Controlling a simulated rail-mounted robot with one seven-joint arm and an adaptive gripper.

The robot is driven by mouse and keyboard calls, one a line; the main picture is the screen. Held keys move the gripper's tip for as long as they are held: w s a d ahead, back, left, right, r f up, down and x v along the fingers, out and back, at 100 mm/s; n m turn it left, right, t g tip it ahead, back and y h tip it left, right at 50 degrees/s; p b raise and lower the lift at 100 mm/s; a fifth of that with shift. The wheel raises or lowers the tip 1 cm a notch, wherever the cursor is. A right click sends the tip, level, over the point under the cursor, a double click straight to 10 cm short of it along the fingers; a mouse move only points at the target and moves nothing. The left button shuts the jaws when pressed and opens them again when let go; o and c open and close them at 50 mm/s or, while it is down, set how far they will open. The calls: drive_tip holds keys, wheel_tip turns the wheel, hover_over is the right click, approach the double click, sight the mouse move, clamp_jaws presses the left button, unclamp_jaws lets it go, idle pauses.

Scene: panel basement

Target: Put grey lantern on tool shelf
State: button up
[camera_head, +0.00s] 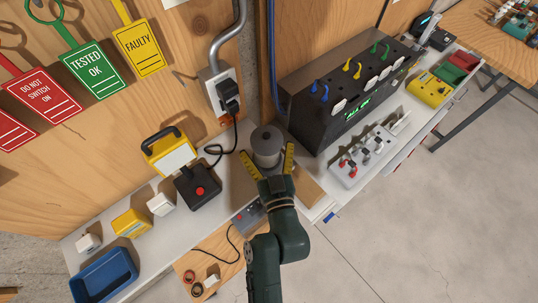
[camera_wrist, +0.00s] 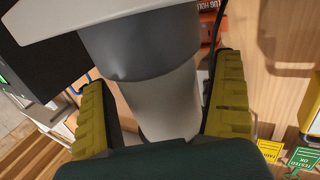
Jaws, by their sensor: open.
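The grey lantern (camera_head: 266,143) is a squat grey cylinder standing upright on the white bench (camera_head: 233,168) against the wooden wall. My gripper (camera_head: 268,157) is open, with its yellow-padded fingers on either side of the lantern. In the wrist view the lantern (camera_wrist: 163,95) fills the gap between the fingers, with a darker grey band and a paler section. A gap shows beside each finger there, so I see no firm contact. No shelf is clearly marked as the tool shelf; a wooden table (camera_head: 478,27) with tools stands at top right.
A black panel box (camera_head: 345,85) with cables stands right of the lantern. A black box with a red button (camera_head: 198,186) and a yellow lamp (camera_head: 170,152) stand left. A blue bin (camera_head: 104,277) is at lower left. The floor (camera_head: 420,210) at right is clear.

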drive_tip(key=s+d+b, duration=0.2)
drive_tip(key=s+b, duration=0.1)
drive_tip(key=s, duration=0.8)
drive_tip(key=d+r+m+t+h, duration=0.1)
drive_tip(key=r+t, duration=0.1)
drive_tip(key=r, duration=1.4)
drive_tip(key=w+d+r+m+t+h, duration=0.1)
drive_tip(key=d+r+t+h, duration=0.1)
drive_tip(key=r, duration=1.4)
drive_tip(key=shift+w+r, duration=0.15)
drive_tip(key=shift+w, duration=0.1)
wheel_tip(320, 180, up, 23)
drive_tip(key=p, duration=2.3)
